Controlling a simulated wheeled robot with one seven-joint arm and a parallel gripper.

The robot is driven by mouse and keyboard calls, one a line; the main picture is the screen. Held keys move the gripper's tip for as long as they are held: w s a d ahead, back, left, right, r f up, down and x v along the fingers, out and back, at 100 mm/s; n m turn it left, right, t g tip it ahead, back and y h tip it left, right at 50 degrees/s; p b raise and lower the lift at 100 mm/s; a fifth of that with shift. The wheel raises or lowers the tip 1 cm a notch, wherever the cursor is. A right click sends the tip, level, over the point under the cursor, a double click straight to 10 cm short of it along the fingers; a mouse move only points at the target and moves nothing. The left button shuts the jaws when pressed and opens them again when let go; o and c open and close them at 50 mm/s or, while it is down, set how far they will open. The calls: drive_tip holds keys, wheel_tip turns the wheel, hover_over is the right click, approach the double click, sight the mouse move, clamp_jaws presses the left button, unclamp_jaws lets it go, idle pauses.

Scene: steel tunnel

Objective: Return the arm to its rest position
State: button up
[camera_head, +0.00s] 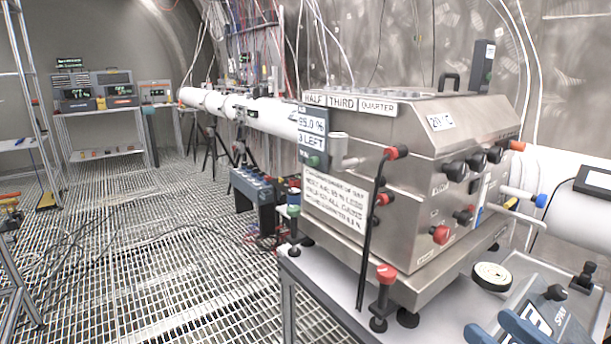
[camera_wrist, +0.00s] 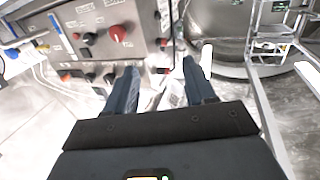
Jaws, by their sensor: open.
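My gripper (camera_wrist: 160,78) shows in the wrist view with two dark blue fingers spread apart and nothing between them. The steel cabinet's knob panel (camera_wrist: 88,25) lies beyond the fingers at the upper left, with a visible gap to the fingers. In the head view, blue finger-like parts of my gripper (camera_head: 496,330) show at the bottom right, in front of the cabinet (camera_head: 400,190). Most of my arm is out of the frame there.
The cabinet stands on a grey table (camera_head: 330,293), with a round white-topped disc (camera_head: 492,276) near its right corner. A white beam pipe (camera_head: 265,112) runs behind. The grated floor (camera_head: 150,250) at left is largely clear.

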drive_tip(key=s+d+f+m+g+h+b, duration=0.1)
drive_tip(key=s+d+f+m+h+b, duration=0.2)
drive_tip(key=s+f, duration=1.05)
drive_tip(key=s+a+h+b, duration=0.1)
drive_tip(key=s+a, duration=0.2)
drive_tip(key=s, duration=0.6)
drive_tip(key=s+a+g+h+b, duration=0.1)
drive_tip(key=s+a, duration=0.2)
drive_tip(key=s, duration=0.6)
drive_tip(key=shift+s+m+b, duration=0.3)
drive_tip(key=shift+s, duration=0.1)
drive_tip(key=shift+a+f, duration=0.1)
drive_tip(key=shift+f, duration=0.05)
